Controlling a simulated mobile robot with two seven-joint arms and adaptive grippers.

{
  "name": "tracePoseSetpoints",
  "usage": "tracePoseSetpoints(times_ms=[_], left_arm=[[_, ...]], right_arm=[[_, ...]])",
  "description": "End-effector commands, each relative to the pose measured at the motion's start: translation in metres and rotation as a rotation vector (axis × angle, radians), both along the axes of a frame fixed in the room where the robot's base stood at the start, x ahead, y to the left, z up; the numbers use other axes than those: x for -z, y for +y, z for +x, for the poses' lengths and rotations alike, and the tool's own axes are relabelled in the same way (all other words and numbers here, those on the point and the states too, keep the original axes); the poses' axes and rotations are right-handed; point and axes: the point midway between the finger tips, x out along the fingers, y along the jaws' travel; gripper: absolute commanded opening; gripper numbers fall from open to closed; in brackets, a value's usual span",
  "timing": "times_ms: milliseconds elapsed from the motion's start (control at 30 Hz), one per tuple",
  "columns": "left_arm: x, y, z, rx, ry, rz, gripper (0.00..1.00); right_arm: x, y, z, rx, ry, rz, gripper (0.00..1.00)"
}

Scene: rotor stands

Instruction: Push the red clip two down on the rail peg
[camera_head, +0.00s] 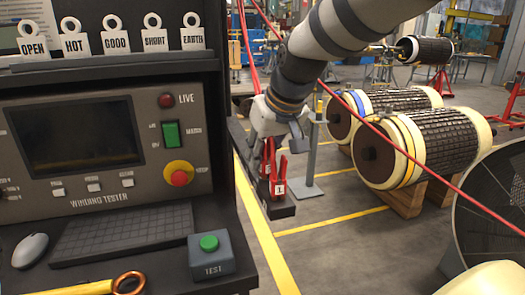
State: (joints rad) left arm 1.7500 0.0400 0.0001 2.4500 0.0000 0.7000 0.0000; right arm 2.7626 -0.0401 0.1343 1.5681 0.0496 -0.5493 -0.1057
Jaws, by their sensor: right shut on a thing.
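My right gripper (268,148) comes down from the top on its arm, just right of the tester cabinet. It is shut on a red clip (267,160), which is partly hidden by the fingers and by the clip in front. That front red clip (278,178) stands upright with a white label that seems to read 1. The clips are at a dark block (283,210), which looks like the end of the rail. The peg under the held clip is hidden, so I cannot tell how far down it sits. My left gripper is not in view.
The winding tester (100,150) fills the left, with a green test button box (210,254) and a mouse (30,250) on its shelf. A grey post (313,140) stands close right of the clips. Large rotors (440,140) lie on wooden blocks farther right.

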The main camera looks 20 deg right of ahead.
Motion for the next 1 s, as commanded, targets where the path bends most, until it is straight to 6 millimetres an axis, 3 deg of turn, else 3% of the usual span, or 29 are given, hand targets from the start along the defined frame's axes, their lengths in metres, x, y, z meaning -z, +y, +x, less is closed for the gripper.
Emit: tracePoseSetpoints(times_ms=[167, 200, 300, 600, 1000], left_arm=[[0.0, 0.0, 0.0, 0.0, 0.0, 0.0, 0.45], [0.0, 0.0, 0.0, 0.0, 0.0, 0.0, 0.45], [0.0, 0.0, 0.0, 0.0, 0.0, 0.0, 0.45], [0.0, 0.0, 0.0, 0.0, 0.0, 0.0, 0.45], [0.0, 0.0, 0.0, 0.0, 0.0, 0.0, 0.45]], right_arm=[[0.003, 0.0, 0.0, 0.0, 0.0, 0.0, 0.0], [0.003, 0.0, 0.0, 0.0, 0.0, 0.0, 0.26], [0.002, 0.0, 0.0, 0.0, 0.0, 0.0, 0.45], [0.0, 0.0, -0.001, 0.0, -0.001, 0.0, 0.45], [-0.059, -0.009, -0.035, 0.0, -0.001, 0.0, 0.45]])
